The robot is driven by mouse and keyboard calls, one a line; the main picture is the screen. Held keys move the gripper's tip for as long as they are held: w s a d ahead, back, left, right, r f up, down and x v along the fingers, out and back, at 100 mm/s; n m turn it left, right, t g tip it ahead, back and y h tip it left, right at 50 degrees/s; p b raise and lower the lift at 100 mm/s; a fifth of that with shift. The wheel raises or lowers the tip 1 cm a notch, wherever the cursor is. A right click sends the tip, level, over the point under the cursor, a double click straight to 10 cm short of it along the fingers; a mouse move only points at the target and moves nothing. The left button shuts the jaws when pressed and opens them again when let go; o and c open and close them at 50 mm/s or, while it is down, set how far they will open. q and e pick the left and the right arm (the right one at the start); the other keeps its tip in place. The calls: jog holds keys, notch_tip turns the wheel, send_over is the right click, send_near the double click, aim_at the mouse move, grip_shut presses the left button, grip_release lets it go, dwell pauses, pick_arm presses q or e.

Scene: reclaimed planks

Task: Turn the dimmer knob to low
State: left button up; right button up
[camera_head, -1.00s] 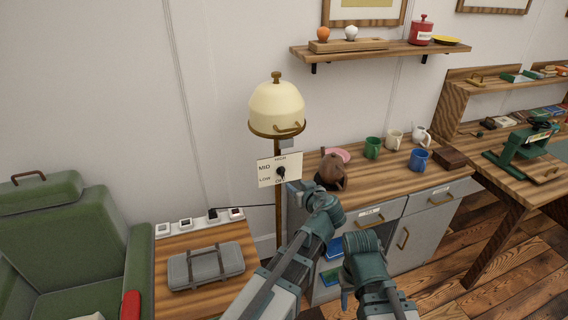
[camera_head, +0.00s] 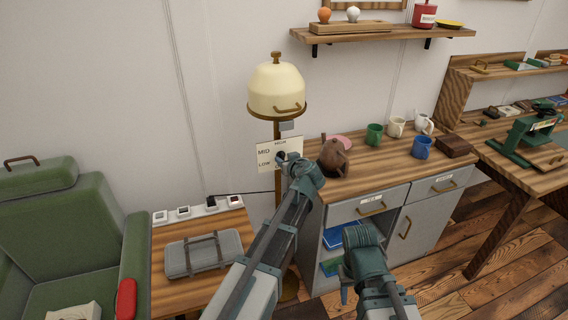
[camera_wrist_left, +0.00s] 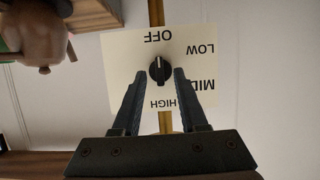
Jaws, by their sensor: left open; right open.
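The dimmer plate (camera_head: 266,155) is a pale square on the floor lamp's brass pole, marked OFF, LOW, MID and HIGH. The wrist view shows the plate (camera_wrist_left: 120,62) upside down, with its black knob (camera_wrist_left: 160,69). The knob's ridge lies along the OFF–HIGH line; I cannot tell which end is the pointer. My left gripper (camera_wrist_left: 158,78) is open, its fingertips on either side of the knob's lower part, contact unclear. In the head view my left gripper (camera_head: 284,158) covers much of the plate. My right gripper (camera_head: 345,287) is open, low in front of the cabinet.
The lamp's cream shade (camera_head: 277,92) is above the plate. A brown teapot (camera_head: 334,158) stands close right on the cabinet top, with several mugs beyond. A grey case (camera_head: 203,254) lies on the side table at left, below a power strip. A green armchair (camera_head: 55,220) is further left.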

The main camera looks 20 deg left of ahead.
pick_arm(q)
jog(key=shift+w+a+f, duration=0.25)
jog(key=shift+w+a, duration=0.1)
jog(key=shift+w, duration=0.1)
jog(key=shift+c, duration=0.3)
grip_shut()
